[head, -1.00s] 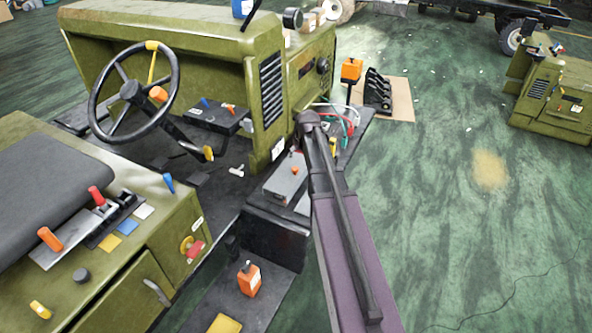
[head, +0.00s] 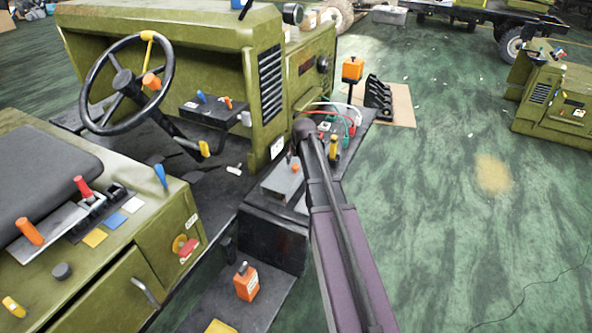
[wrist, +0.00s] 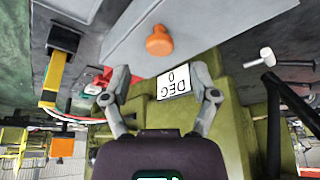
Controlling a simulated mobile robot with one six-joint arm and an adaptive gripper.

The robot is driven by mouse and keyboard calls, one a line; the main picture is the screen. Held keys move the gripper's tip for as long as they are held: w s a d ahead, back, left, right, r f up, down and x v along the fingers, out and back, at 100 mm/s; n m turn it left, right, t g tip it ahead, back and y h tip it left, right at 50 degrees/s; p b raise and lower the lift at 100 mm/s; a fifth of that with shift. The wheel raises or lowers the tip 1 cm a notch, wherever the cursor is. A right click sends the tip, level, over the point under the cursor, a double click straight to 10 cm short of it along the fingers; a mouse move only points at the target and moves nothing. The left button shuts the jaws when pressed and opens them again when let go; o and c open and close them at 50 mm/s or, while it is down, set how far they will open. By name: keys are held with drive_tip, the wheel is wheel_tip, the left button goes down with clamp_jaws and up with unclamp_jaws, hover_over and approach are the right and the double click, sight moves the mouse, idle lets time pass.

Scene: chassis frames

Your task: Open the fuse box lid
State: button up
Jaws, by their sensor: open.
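The fuse box lid (head: 281,182) appears to be the flat grey cover with a small orange knob (head: 295,168), low beside the green vehicle's front panel. It looks closed. In the wrist view the grey lid (wrist: 205,32) spans the top, with the orange knob (wrist: 159,42) standing out from it. My gripper (wrist: 162,76) is open and empty. Its two fingers are spread below the knob in that picture, one to each side, and the knob lies beyond the fingertips, apart from them. In the head view my arm's end hides most of the gripper.
A black box (head: 272,238) lies below the lid. Coloured cables (head: 345,118) and a yellow-handled lever (head: 333,146) are close to the arm's end. A white "DEC 0" label (wrist: 174,82) shows between the fingers. Open green floor (head: 450,220) lies to the right.

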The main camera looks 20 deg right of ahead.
sight(295, 166)
drive_tip(key=shift+b+x, duration=1.5)
drive_tip(key=shift+x, duration=0.45)
clamp_jaws()
